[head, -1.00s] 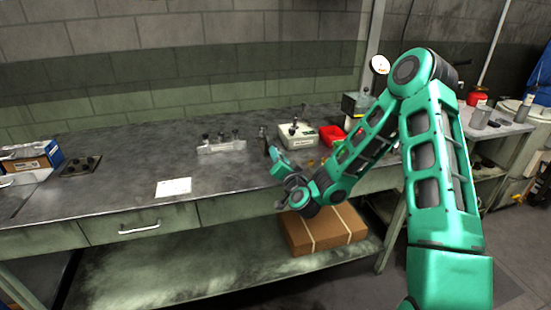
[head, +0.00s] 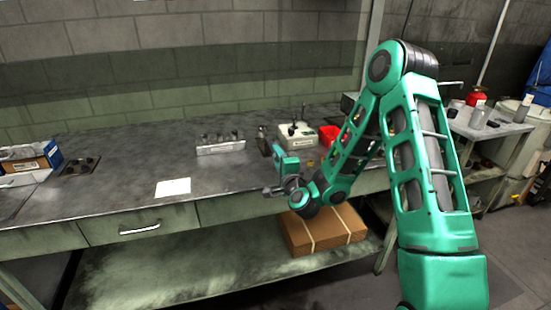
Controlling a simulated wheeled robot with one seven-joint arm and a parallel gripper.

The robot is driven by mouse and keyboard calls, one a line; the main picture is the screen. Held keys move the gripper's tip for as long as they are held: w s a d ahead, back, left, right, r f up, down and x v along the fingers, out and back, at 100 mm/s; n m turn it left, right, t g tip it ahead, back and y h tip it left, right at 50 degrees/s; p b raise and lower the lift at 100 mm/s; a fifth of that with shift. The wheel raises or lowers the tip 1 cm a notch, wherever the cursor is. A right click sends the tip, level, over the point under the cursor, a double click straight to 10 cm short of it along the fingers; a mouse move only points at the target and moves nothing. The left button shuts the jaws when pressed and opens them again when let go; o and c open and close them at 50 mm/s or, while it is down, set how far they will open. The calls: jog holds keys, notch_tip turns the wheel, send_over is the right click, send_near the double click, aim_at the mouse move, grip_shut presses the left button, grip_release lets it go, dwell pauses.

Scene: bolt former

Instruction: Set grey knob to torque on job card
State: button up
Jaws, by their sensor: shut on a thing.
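The job card is most likely the white sheet (head: 173,187) lying flat near the bench front; its print is too small to read. My gripper (head: 269,191) is at the front edge of the bench, right of the sheet and apart from it. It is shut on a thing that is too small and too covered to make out. A pale box (head: 296,136) with a dark upright part on top stands behind my gripper. I cannot make out a grey knob for certain.
A rack with several dark pieces (head: 220,148) and a dark upright object (head: 263,141) stand farther back. A red bin (head: 329,134) is beside the pale box, partly behind my arm. A cardboard box (head: 325,231) lies on the lower shelf. The bench's left middle is clear.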

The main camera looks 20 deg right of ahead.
jog(key=shift+m, duration=0.6)
jog(key=o, duration=1.1)
